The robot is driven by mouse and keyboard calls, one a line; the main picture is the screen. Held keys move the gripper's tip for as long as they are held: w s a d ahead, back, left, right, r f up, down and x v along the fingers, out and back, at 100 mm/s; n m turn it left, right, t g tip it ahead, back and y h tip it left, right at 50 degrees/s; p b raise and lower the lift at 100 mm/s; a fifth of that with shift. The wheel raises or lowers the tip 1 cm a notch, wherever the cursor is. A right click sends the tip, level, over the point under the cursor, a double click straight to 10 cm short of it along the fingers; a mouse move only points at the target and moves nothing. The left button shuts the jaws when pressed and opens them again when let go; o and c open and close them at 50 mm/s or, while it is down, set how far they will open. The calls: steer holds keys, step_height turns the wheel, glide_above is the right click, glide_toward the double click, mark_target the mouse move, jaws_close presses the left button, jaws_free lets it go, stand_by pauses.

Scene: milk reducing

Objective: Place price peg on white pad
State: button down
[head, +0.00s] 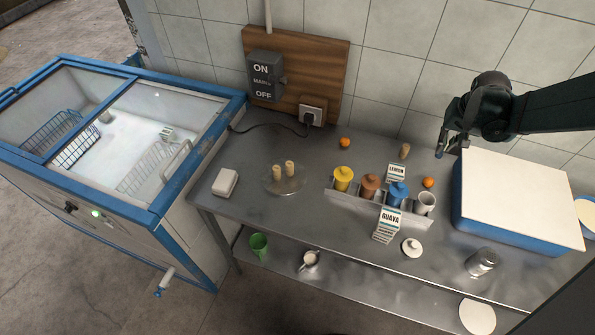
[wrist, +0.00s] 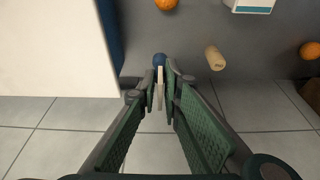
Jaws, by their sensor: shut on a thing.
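My gripper (head: 441,148) hangs above the counter, just left of the blue box with a white top. In the wrist view, my gripper (wrist: 160,82) is shut on a slim pale peg with a dark blue round end (wrist: 159,60). In the head view only a small dark blue bit of the peg (head: 439,154) shows below the fingers. Several white flat things are in view: the box's broad white top (head: 520,195), which also fills the wrist view's upper left (wrist: 50,50), a small white block (head: 226,181), and a round white disc (head: 477,317). I cannot tell which is the pad.
A rack (head: 333,196) holds several coloured pots, with LEMON (head: 396,172) and GUAVA (head: 389,222) cards by it. A cork (head: 404,150) and orange balls (head: 428,183) lie near. A steel shaker (head: 482,262) stands in front of the box. The tiled wall is close behind.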

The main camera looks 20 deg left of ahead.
steer(key=s+a+r+p, duration=0.1)
steer(key=s+a, duration=0.2)
steer(key=a, duration=1)
steer(key=s+a+r+p, duration=0.1)
steer(key=s+a, duration=0.1)
steer(key=a, duration=1)
steer(key=s+a+r+p, duration=0.1)
steer(key=s+a, duration=0.2)
steer(key=a, duration=1)
steer(key=s+a+r+p, duration=0.1)
steer(key=s+a+r, duration=0.1)
steer(key=s+a, duration=1)
steer(key=s+a+r+p, duration=0.2)
steer(key=s+a, duration=1)
steer(key=a, duration=0.4)
steer(key=shift+s+r, duration=0.15)
steer(key=shift+s, duration=0.1)
steer(key=shift+a, duration=0.1)
step_height(320, 180, down, 6)
steer(key=shift+w, duration=0.25)
steer(key=shift+f, duration=0.25)
